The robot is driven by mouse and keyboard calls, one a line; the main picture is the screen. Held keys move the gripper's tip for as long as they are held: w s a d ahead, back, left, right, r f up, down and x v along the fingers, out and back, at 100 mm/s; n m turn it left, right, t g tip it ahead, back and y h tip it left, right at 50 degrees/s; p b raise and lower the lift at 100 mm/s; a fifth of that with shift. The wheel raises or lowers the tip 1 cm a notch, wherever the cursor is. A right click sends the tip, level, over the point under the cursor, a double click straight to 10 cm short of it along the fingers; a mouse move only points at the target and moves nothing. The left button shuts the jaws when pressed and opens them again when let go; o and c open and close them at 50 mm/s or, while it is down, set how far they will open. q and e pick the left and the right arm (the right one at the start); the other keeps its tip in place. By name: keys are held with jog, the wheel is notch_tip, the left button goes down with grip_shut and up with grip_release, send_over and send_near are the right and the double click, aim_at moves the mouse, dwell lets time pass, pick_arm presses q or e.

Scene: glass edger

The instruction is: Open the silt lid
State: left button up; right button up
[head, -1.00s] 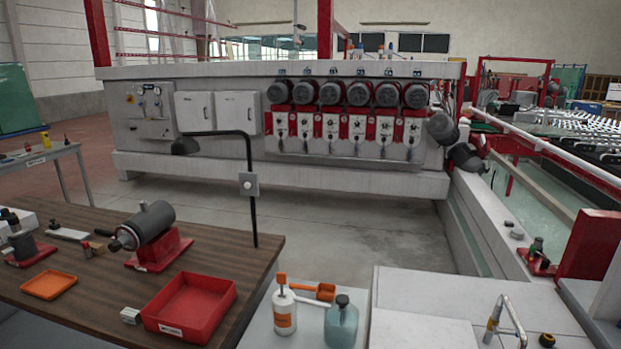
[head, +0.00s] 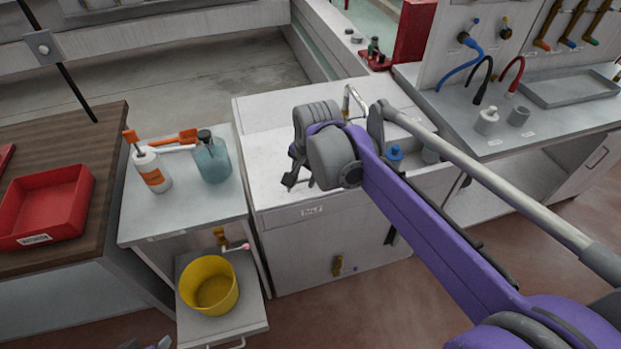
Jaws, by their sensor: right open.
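A white cabinet (head: 318,240) with a small label on its front stands at centre, with a pale flat top (head: 262,170). I cannot make out a separate silt lid for certain; the pale top panel may be it. My right gripper (head: 290,183) is open and empty over the front part of this top, its fingers pointing down. I cannot tell whether they touch the surface. My purple and grey right arm hides the top's right part. Dark grey parts at the bottom left edge (head: 150,344) may be my left gripper, mostly cut off.
Left of the cabinet, a side table holds a white bottle (head: 152,170) and a teal bottle (head: 211,158). A yellow bucket (head: 208,286) stands on a low shelf. A red tray (head: 45,207) lies on the wooden bench. Hoses and a grey tray (head: 570,88) are at right.

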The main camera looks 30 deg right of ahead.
jog(key=w+d+f+m+g+b, duration=0.15)
jog(key=w+d+f+m, duration=0.25)
jog(key=w+d+m, duration=0.4)
jog(key=f, duration=0.3)
jog(key=w+f, duration=0.1)
jog(key=f, duration=0.3)
jog(key=w+f, duration=0.1)
jog(key=f, duration=0.2)
jog(key=shift+w+f+b, duration=0.15)
jog(key=shift+f+b, duration=0.25)
pick_arm(q)
jog(key=f, duration=0.2)
jog(key=s+f, duration=0.1)
jog(key=f, duration=0.1)
pick_arm(e)
grip_shut()
